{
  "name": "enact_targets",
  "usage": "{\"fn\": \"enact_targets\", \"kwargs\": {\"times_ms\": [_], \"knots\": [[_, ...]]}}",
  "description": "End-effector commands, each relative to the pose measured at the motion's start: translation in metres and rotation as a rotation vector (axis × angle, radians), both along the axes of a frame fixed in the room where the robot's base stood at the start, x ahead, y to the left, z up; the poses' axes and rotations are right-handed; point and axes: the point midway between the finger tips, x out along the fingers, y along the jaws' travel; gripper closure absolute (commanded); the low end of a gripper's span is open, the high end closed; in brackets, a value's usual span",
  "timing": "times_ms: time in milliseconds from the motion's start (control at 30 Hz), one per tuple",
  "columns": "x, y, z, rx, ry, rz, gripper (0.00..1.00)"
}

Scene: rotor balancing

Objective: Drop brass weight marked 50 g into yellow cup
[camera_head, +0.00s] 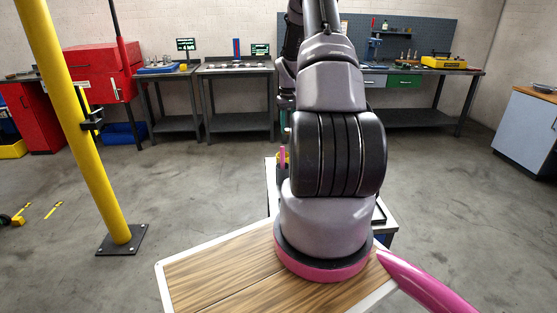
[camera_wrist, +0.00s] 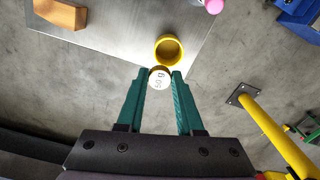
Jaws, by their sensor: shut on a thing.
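The brass weight marked 50 g (camera_wrist: 159,79) shows its pale round face with the marking in the wrist view. My gripper (camera_wrist: 160,77) is shut on it, with one green finger on either side. The yellow cup (camera_wrist: 169,53) stands just beyond the fingertips, with its open mouth facing the camera. The weight appears just short of the cup's near rim in the picture; their height gap cannot be told.
The cup stands near the edge of a grey metal tabletop (camera_wrist: 115,35). An orange-brown block (camera_wrist: 62,13) and a pink object (camera_wrist: 213,5) are also at the top. A yellow post (camera_head: 75,125) stands on the left in the head view, with benches (camera_head: 237,70) along the wall.

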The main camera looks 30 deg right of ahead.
Motion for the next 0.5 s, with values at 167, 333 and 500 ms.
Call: {"fn": "enact_targets", "kwargs": {"times_ms": [167, 333, 500], "knots": [[-0.001, 0.001, -0.023, 0.002, 0.003, -0.001, 1.0], [0.0, 0.001, -0.039, 0.001, 0.002, 0.0, 1.0], [0.0, 0.001, -0.046, 0.0, 0.001, 0.0, 1.0]]}}
